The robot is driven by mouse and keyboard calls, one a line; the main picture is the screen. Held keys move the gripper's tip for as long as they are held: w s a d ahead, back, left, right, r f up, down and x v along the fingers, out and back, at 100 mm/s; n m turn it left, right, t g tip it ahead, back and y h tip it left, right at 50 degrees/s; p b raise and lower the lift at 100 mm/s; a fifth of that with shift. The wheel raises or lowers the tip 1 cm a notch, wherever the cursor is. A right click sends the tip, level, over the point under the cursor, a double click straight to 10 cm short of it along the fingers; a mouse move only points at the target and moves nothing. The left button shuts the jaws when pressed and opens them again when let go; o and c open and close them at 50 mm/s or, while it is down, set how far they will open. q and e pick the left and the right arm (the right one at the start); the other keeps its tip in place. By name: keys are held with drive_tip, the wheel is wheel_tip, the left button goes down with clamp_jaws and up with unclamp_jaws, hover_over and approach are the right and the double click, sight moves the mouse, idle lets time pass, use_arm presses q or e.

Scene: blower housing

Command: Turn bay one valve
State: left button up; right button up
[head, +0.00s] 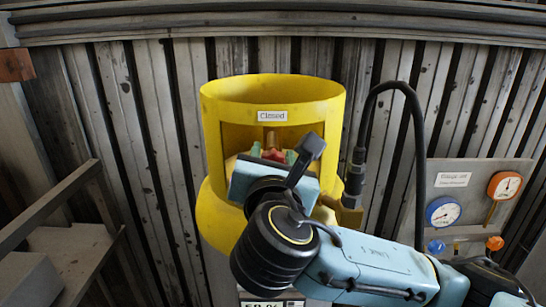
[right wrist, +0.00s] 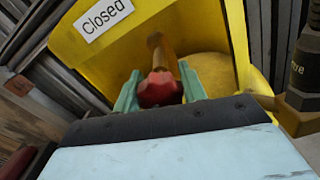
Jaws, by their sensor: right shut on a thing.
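The valve has a red knob (head: 273,155) on a brass stem, inside the yellow cylinder collar (head: 228,104). A white label reading "Closed" (head: 272,116) is on the collar above the valve. My right gripper (head: 274,157) reaches into the collar opening, and its green fingers stand on both sides of the red knob. In the right wrist view the knob (right wrist: 160,89) sits between the two fingers (right wrist: 158,90), shut on it. My wrist hides the lower part of the valve and much of the cylinder front. My left gripper is not in view.
A black hose (head: 418,130) arches from a brass fitting (head: 346,214) at the cylinder's right. A gauge panel (head: 462,198) with a blue gauge (head: 442,212) and an orange gauge (head: 505,185) stands at right. Wooden shelving (head: 70,245) is at left. A ribbed wall stands behind.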

idle(0.3)
drive_tip(key=m, duration=0.5)
drive_tip(key=shift+f+m, duration=0.1)
drive_tip(key=shift+m, duration=0.2)
drive_tip(key=m, duration=0.5)
drive_tip(key=shift+d+m, duration=0.1)
drive_tip(key=shift+m, duration=0.2)
drive_tip(key=m, duration=0.5)
drive_tip(key=shift+f, duration=0.15)
drive_tip(key=m, duration=0.5)
drive_tip(key=shift+m, duration=0.3)
drive_tip(key=o, duration=0.9)
drive_tip(key=shift+o, duration=0.2)
